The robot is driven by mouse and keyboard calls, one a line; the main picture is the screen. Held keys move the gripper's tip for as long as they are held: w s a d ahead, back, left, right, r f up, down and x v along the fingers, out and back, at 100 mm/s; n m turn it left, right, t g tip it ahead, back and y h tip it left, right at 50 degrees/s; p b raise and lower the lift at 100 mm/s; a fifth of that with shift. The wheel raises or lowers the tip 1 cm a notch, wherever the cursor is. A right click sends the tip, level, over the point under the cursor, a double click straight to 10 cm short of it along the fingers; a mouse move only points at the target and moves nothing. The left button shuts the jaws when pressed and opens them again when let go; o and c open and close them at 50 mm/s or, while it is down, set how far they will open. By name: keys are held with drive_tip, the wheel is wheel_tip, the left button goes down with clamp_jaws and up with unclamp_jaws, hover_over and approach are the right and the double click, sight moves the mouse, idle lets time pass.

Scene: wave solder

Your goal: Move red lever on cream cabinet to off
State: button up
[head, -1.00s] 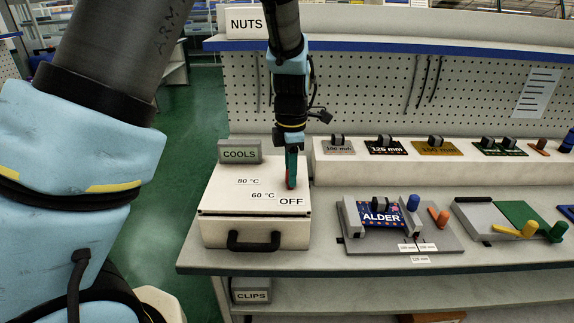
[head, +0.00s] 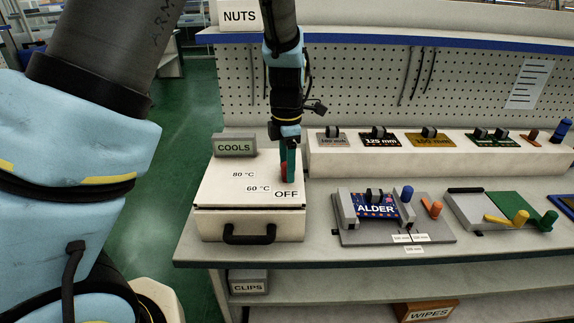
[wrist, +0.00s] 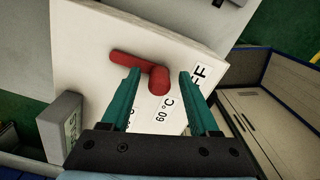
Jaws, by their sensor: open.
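The cream cabinet (head: 215,198) stands at the left end of the bench, with 80 °C, 60 °C and OFF labels (head: 286,194) on its top. The red lever (wrist: 135,62) lies on that top in the wrist view, with a long arm and a round knob. In the head view only a bit of red (head: 285,174) shows beside my fingers. My gripper (head: 287,178) points down over the cabinet top near OFF. In the wrist view its teal fingers (wrist: 158,98) are open, with the knob between them, nearer the 60 °C label than OFF. I cannot tell whether they touch it.
A grey COOLS block (head: 235,144) stands at the cabinet's back left. A black handle (head: 249,235) is on its front. An ALDER board (head: 375,209) in a grey fixture lies to the right. A long cream rack (head: 440,157) runs behind it. A pegboard rises at the back.

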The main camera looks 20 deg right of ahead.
drive_tip(key=shift+r, duration=0.1)
wheel_tip(320, 180, up, 11)
drive_tip(key=b, duration=0.1)
drive_tip(key=shift+b, duration=0.4)
drive_tip(key=shift+f, duration=0.2)
drive_tip(key=a+f+m, duration=0.3)
drive_tip(key=a+m, duration=0.5)
drive_tip(key=a, duration=0.8)
drive_tip(key=s+a+f+m+t, duration=0.1)
drive_tip(key=a+f+m, duration=0.2)
drive_tip(key=a+m, duration=0.6)
drive_tip(key=a, duration=0.8)
drive_tip(key=shift+s+t, duration=0.25)
drive_tip(key=shift+t, duration=0.05)
